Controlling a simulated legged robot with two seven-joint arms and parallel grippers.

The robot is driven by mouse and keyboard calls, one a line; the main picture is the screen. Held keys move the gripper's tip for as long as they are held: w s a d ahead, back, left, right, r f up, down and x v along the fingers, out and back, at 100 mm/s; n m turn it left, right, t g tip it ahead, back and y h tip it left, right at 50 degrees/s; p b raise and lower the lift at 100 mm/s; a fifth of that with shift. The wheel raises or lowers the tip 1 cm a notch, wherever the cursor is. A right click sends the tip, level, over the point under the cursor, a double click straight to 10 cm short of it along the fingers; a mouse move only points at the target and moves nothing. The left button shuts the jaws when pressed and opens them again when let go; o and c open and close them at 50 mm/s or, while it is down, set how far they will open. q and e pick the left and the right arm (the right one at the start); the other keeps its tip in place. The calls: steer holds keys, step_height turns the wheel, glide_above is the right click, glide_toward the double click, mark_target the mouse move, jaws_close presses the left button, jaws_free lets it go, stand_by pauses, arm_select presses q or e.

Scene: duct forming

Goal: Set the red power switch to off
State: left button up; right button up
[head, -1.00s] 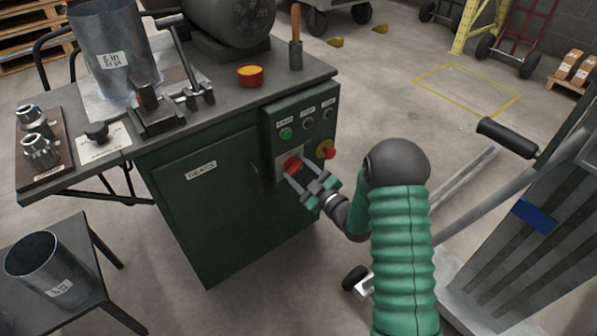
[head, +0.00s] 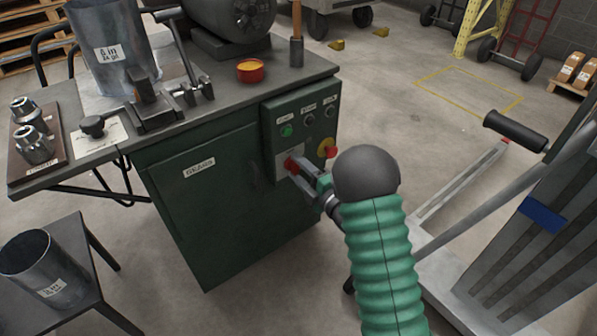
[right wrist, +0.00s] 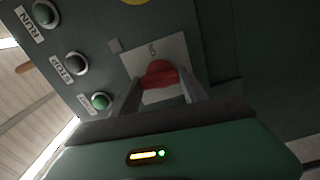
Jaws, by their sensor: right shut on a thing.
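The red power switch (head: 291,164) sits on a pale plate on the front of the green machine cabinet. In the right wrist view the red switch (right wrist: 159,74) lies between my two fingers, with a label reading "ON" above it on the plate (right wrist: 175,50). My right gripper (head: 300,170) is at the plate, its fingers shut on the switch; it also shows in the right wrist view (right wrist: 162,92). The fingers hide part of the switch in the head view. My left gripper is not in view.
The bench top (head: 225,95) carries tools and a metal cylinder. A wheeled lift stands at right.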

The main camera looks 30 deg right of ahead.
steer(key=shift+s+a+f+n, duration=0.15)
steer(key=shift+f+n, duration=0.2)
steer(key=shift+n, duration=0.25)
steer(key=o, duration=1.2)
steer(key=shift+o, duration=0.9)
steer(key=shift+r, duration=0.15)
steer(key=s+d+p, duration=0.1)
steer(key=s+p, duration=0.3)
steer(key=s, duration=1.2)
steer(key=shift+s+d, duration=0.2)
steer(key=shift+s, duration=0.1)
